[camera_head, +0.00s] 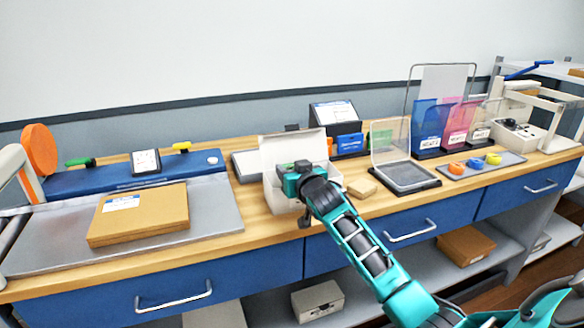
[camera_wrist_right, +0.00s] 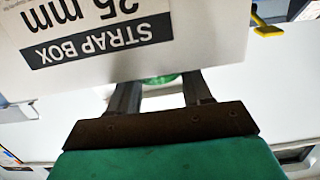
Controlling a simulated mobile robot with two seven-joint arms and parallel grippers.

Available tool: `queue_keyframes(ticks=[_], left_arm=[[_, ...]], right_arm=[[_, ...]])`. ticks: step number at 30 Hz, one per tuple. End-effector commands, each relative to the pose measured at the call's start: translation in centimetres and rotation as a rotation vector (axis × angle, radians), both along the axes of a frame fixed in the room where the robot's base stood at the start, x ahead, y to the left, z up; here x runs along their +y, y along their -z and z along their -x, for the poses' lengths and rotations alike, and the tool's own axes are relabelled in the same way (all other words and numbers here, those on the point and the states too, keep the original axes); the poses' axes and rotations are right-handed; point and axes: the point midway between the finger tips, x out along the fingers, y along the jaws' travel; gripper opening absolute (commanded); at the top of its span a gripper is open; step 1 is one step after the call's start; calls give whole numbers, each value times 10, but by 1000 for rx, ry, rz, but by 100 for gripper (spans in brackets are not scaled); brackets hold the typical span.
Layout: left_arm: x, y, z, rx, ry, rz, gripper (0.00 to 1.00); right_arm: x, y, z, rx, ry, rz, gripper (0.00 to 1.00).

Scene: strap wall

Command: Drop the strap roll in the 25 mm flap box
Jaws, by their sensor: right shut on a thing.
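The white flap box (camera_head: 276,193) stands open on the bench, its flap (camera_head: 283,148) raised behind. In the right wrist view a white panel (camera_wrist_right: 190,55) reads "STRAP BOX 25 mm", upside down. My right gripper (camera_head: 290,172) is over the box's opening; its fingers are hidden from the head view by the hand. In the right wrist view the gripper (camera_wrist_right: 158,90) is shut on the green strap roll (camera_wrist_right: 160,79), which is mostly hidden behind the panel's edge. My left gripper is in neither view.
A clear-lidded box (camera_head: 408,176) and a small tan block (camera_head: 361,188) stand right of the flap box. A tray (camera_head: 505,162) with several coloured rolls is farther right. A brown carton (camera_head: 140,215) lies on a grey plate (camera_head: 220,205) at left.

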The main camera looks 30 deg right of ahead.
Motion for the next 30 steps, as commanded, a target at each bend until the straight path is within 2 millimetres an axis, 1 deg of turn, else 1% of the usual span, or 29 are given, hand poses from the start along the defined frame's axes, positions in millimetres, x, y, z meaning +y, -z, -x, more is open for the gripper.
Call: queue_keyframes(ticks=[7, 8, 16, 25, 30], left_arm=[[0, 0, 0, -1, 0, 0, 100], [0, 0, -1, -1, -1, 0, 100], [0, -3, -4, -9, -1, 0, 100], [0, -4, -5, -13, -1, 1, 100], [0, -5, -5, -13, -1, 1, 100]], right_arm=[[0, 0, 0, -1, 0, 1, 20], [0, 0, 0, -1, 0, 1, 52], [0, 0, 0, 0, 0, 1, 78], [0, 0, 2, 0, 0, 1, 79], [4, -2, 14, 0, -1, 1, 79]])
